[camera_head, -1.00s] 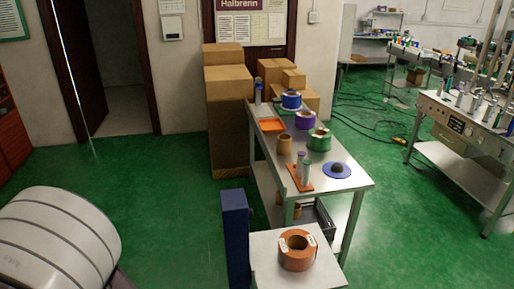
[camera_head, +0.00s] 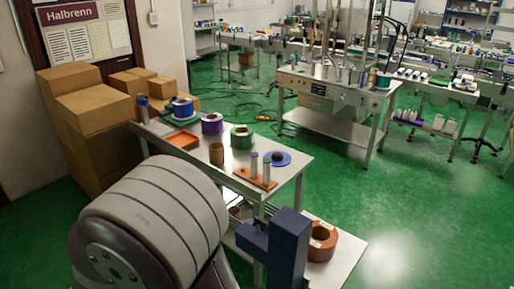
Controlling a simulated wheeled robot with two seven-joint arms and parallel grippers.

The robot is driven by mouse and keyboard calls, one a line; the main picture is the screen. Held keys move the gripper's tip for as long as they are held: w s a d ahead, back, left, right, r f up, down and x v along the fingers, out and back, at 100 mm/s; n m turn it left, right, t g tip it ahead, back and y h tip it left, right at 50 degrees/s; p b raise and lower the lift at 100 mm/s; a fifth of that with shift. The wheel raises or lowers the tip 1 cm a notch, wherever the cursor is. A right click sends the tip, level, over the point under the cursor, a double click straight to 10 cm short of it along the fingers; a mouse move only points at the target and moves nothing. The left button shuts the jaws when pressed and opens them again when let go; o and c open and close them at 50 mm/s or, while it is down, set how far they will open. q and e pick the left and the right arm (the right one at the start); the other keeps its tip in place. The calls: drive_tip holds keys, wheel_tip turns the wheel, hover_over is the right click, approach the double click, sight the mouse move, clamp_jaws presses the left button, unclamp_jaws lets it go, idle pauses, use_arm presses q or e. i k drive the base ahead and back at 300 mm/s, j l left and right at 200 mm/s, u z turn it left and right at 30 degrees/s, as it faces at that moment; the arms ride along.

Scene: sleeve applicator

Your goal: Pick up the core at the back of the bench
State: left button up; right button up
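The steel bench (camera_head: 240,183) runs from the front centre toward the back left. At its far end a slim grey-and-blue upright cylinder (camera_head: 143,109) stands beside a blue-and-white ring roll (camera_head: 183,108). Nearer along the bench are a purple ring roll (camera_head: 212,124), a green ring roll (camera_head: 242,137) and a brown, tube-like core (camera_head: 216,154). I cannot tell for certain which of these the task's core is. A large grey striped rounded part, which looks like my own arm, fills the lower left and hides the bench's near left side.
An orange tray (camera_head: 180,141), an orange plate with two upright cylinders (camera_head: 256,178) and a blue disc (camera_head: 278,158) are on the bench. Cardboard boxes (camera_head: 95,110) stack left; green floor is open right.

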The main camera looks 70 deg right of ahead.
sight(217, 154)
drive_tip(key=i+l+z, duration=0.15)
drive_tip(key=i+z, duration=0.2)
drive_tip(key=i, duration=0.3)
drive_tip(key=i+z, duration=0.3)
drive_tip(key=i, duration=0.35)
drive_tip(key=i+j+z, duration=0.35)
drive_tip(key=i, duration=0.25)
drive_tip(key=i+l+z, duration=0.2)
drive_tip(key=z, duration=0.2)
drive_tip(key=i+l+z, duration=0.1)
drive_tip(key=i+z, duration=0.5)
drive_tip(key=z, duration=0.25)
drive_tip(key=i+z, duration=0.25)
drive_tip(key=z, duration=0.15)
drive_tip(key=i+j+z, duration=0.25)
drive_tip(key=z, duration=0.15)
drive_tip(key=i+z, duration=0.5)
drive_tip(key=i+j+z, duration=0.1)
drive_tip(key=i+z, duration=0.35)
drive_tip(key=i, duration=0.15)
